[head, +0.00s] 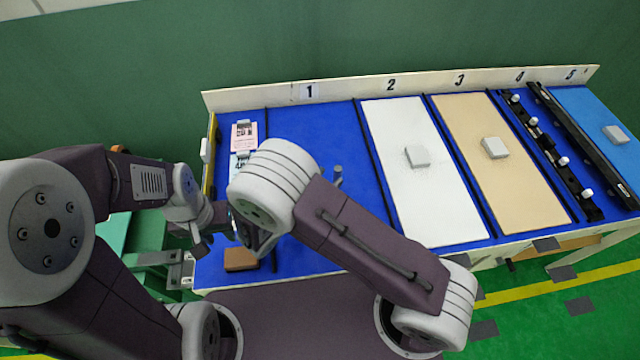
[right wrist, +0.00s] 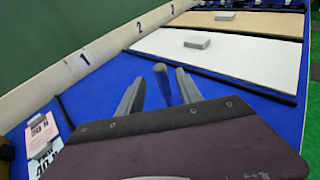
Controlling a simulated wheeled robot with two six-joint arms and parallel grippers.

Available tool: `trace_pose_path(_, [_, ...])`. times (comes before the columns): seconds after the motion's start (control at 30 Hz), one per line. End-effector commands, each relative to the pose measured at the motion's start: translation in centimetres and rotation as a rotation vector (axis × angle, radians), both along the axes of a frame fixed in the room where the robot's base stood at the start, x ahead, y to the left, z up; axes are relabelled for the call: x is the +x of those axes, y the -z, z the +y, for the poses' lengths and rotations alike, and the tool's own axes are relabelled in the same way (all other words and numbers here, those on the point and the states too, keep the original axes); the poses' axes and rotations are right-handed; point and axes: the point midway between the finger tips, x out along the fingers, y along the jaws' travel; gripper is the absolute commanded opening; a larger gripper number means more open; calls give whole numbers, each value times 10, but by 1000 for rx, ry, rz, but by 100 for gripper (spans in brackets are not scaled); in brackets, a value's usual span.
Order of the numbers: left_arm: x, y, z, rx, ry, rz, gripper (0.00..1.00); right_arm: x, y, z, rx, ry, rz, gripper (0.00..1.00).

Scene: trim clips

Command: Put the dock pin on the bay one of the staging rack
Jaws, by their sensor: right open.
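The dock pin, a grey-blue peg (right wrist: 162,84), shows between the fingers of my right gripper (right wrist: 159,94) in the right wrist view. That gripper is open, and I see no finger closed on the pin. In the head view the pin's grey top (head: 338,171) shows over the blue surface under label 1, beside my right arm. My arm hides the right fingertips there. The staging rack's bay one (head: 311,130) is the blue strip under label 1. My left gripper (head: 203,243) is at the rack's left end; its fingers are too unclear to judge.
White (head: 415,205) and tan (head: 510,185) panels, each with a grey block, lie right of bay one. Black rails (head: 585,145) stand farther right. Printed cards (head: 244,137) lie at the left. A brown block (head: 240,259) sits near the front edge. A pale back wall (head: 350,91) bounds the rack.

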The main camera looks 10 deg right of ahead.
Motion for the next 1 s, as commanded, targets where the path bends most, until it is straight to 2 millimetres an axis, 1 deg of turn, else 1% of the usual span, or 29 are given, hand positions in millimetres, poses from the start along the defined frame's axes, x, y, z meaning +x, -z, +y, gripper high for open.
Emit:
trace_pose_path(0.03, [0, 1, 0, 0, 0, 0, 36, -7, -3, 8, 2, -4, -1, 42])
trace_pose_path(0.1, [0, 1, 0, 0, 0, 0, 36, -14, -6, 15, 1, -4, -1, 42])
trace_pose_path(0.23, [0, 1, 0, 0, 0, 0, 36, -22, -10, 23, 2, -1, 0, 42])
trace_pose_path(0.5, [0, 1, 0, 0, 0, 0, 36, -24, -11, 23, 2, 4, 1, 42])
trace_pose_path(0.57, [0, 1, 0, 0, 0, 0, 36, -26, -11, 14, 26, 47, 8, 42])
trace_pose_path(0.63, [0, 0, 0, 0, 0, 0, 36, -36, -9, -17, 115, 196, 31, 42])
trace_pose_path(0.67, [0, 0, 0, 0, 0, 0, 36, -45, -8, -35, 180, 297, 43, 42])
trace_pose_path(0.7, [0, 0, 0, 0, 0, 0, 36, -61, -5, -59, 291, 462, 51, 42])
trace_pose_path(0.73, [0, 0, 0, 0, 0, 0, 36, -77, -2, -75, 387, 599, 50, 42])
trace_pose_path(0.77, [0, 0, 0, 0, 0, 0, 36, -93, 1, -87, 491, 741, 38, 42])
trace_pose_path(0.8, [0, 1, 0, 0, 0, 0, 36, -113, 5, -95, 638, 931, 7, 42])
trace_pose_path(0.87, [0, 1, 0, 0, 0, 0, 36, -135, 7, -98, 863, 1204, -77, 42])
trace_pose_path(0.9, [0, 1, 0, 0, 0, 0, 36, -142, 6, -95, 1008, 1370, -155, 42])
trace_pose_path(0.93, [0, 1, 0, 0, 0, 0, 36, -144, 4, -92, 1111, 1484, -223, 42])
trace_pose_path(1.0, [0, 1, 0, 0, 0, 0, 36, -140, -3, -89, 1317, 1694, -388, 42])
